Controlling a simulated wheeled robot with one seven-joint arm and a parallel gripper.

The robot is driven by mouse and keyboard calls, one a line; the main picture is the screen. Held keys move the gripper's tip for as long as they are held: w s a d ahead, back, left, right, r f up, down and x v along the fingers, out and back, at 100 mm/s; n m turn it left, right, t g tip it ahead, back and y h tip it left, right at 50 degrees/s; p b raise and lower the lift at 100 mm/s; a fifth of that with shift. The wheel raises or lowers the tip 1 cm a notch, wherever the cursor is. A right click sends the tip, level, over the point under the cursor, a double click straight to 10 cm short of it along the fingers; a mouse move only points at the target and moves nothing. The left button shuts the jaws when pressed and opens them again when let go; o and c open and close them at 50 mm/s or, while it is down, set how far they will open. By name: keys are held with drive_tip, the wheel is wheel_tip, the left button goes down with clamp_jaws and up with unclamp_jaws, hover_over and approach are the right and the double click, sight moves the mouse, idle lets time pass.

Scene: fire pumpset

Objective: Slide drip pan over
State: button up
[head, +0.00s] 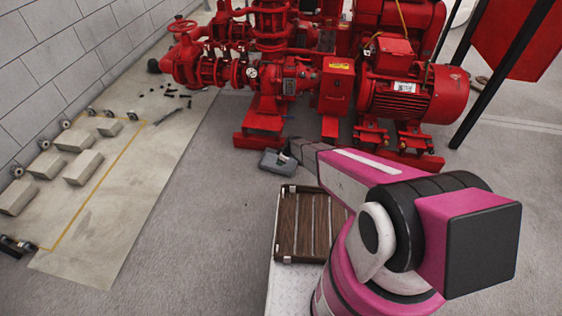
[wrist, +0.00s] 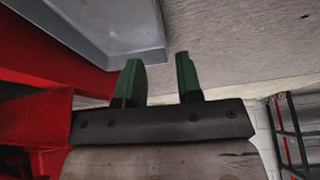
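The drip pan is a shallow grey metal pan (head: 272,160) on the floor in front of the red pump base in the head view. In the wrist view, its raised edge and one corner (wrist: 100,50) show at the upper left, ahead of the fingertips. My gripper (wrist: 158,62) has two green fingers, spread apart with nothing between them. The pan's near corner lies close beyond the fingertips; I cannot tell whether they touch. In the head view, the end of my arm is right beside the pan and the fingers are too small to make out.
The red pump base (head: 262,142) stands behind the pan. A motor (head: 415,92) sits to the right. On the left, a pale slab (head: 110,190) carries several concrete blocks (head: 84,167) and scattered small dark parts. Grey floor (head: 205,190) between slab and pan is clear.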

sight(275, 172)
idle(0.3)
drive_tip(key=x, duration=1)
drive_tip(key=shift+a+f, duration=0.2)
drive_tip(key=shift+f, duration=0.1)
clamp_jaws()
